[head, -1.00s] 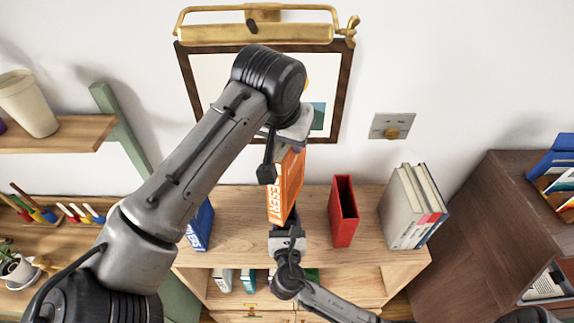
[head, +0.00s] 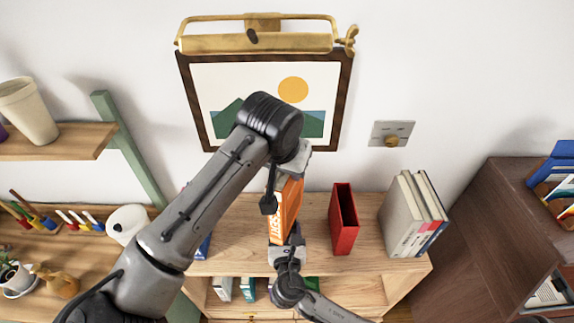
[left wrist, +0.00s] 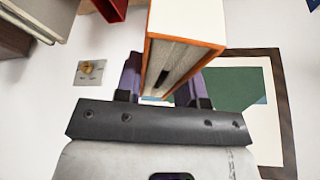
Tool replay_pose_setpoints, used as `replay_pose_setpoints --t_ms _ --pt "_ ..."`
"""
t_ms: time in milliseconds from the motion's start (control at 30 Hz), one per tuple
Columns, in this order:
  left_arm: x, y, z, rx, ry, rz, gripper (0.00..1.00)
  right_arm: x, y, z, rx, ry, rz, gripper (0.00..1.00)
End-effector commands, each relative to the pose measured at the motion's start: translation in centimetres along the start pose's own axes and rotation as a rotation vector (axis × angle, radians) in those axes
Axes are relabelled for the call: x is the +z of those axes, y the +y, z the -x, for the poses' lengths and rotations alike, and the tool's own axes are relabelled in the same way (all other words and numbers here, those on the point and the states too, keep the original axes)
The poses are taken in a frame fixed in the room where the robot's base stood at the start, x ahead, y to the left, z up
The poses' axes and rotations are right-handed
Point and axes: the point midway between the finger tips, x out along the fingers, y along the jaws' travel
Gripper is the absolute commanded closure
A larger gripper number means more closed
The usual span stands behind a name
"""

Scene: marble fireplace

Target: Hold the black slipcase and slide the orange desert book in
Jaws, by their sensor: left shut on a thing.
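The orange desert book (head: 286,210) stands upright above the wooden cabinet top, its lettered spine facing me. My left gripper (head: 290,172) is shut on its upper end from above. In the left wrist view the book's orange-edged page block (left wrist: 175,62) lies between the purple finger pads of my left gripper (left wrist: 163,90). The black slipcase shows at most as a thin dark strip beside the book's lower right; how far the book is inside cannot be told. My right gripper (head: 287,250) is at the book's lower front; its jaws are too small and covered to read.
A red slipcase (head: 343,222) stands to the right on the cabinet top (head: 240,225), with grey and white books (head: 410,215) beyond it. A blue book (head: 203,245) is partly behind my left arm. A framed picture (head: 225,90) and brass lamp (head: 255,35) are on the wall.

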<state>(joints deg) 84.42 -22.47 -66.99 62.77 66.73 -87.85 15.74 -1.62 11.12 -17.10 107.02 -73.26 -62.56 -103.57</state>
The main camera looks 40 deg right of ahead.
Motion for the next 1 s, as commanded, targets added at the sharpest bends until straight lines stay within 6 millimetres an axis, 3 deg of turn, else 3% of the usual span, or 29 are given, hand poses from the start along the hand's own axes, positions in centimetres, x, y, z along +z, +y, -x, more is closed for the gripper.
replay_pose_setpoints --t_ms 333,367,600,1000 --pt "0.3 0.0 -0.8 0.001 0.002 0.000 1.00 -0.1 0.0 0.0 0.001 0.002 0.001 0.76" --pt "0.4 0.0 -0.9 0.001 0.000 0.001 0.63 -0.1 0.0 0.0 0.001 0.002 0.001 0.76" --pt "0.4 0.0 -0.9 0.000 0.000 0.000 0.40 -0.1 0.0 0.0 0.001 0.002 0.001 0.76" --pt "-0.1 0.0 0.1 -0.002 0.001 -0.001 0.39 -0.1 0.0 0.0 0.000 0.001 0.001 0.76"
